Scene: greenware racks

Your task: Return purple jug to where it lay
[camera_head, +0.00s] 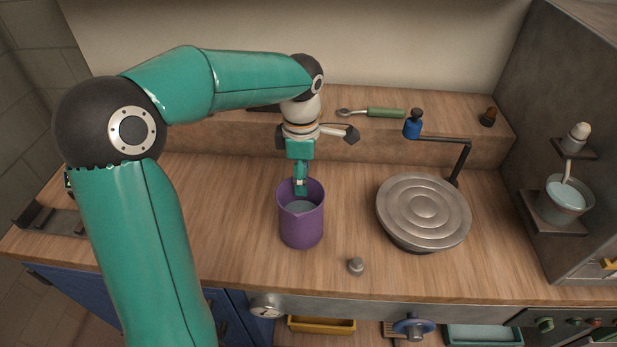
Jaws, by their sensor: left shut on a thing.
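The purple jug (300,228) stands upright, or nearly so, on the wooden worktop, left of the round metal wheel; I cannot tell whether its base touches the wood. Its open top shows a pale grey inside. My left gripper (300,187) comes down from above and is shut on the far side of the jug's rim. The fingertips are partly hidden at the rim. My right gripper is not in view.
A small grey knob (356,266) lies near the front edge. A green-handled tool (384,113) lies on the back ledge. Worktop left of the jug is clear.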

